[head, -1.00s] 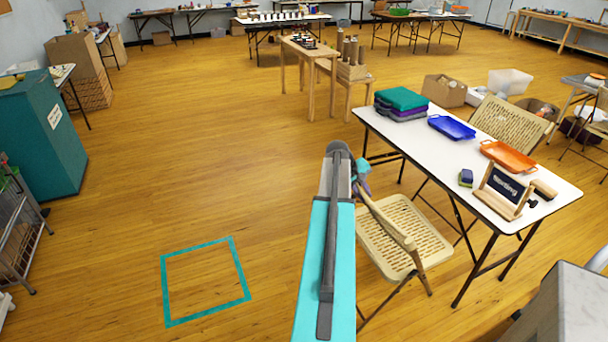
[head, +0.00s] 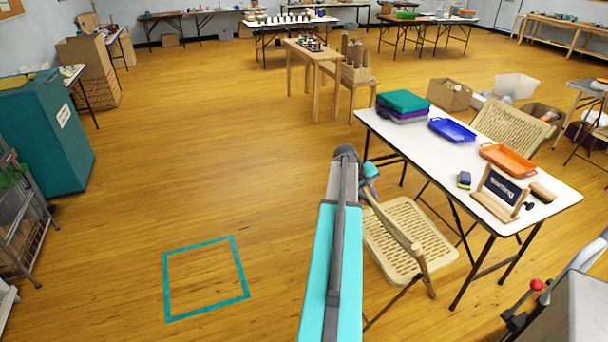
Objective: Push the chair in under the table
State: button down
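The beige folding chair (head: 408,238) stands at the left long side of the white-topped table (head: 440,158). Its perforated seat points toward the table, and the seat's far edge is close to the table's edge and legs. Its backrest (head: 393,226), seen nearly edge-on, is on the side toward my arm. My gripper (head: 370,178) is at the top of the backrest, partly hidden behind my arm. I cannot tell whether its fingers are open or touching the chair.

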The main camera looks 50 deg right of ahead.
jog(key=shift+s+f+m+g, duration=0.3)
jog(key=shift+s+m, duration=0.1)
jog(key=shift+m, duration=0.1)
dwell(0.3)
jog(key=shift+s+r, duration=0.15)
jog(key=shift+s, duration=0.15)
dwell(0.4)
jog(key=shift+d, duration=0.1)
jog(key=c, duration=1.4)
grip_release()
jog(key=shift+w+d, duration=0.1)
jog(key=shift+w, duration=0.05)
jog(key=o, duration=0.7)
jog(key=shift+w, duration=0.1)
jog(key=shift+r, duration=0.1)
jog(key=p+v, duration=0.6)
jog(key=v, duration=0.7)
jog(key=shift+p, duration=0.35)
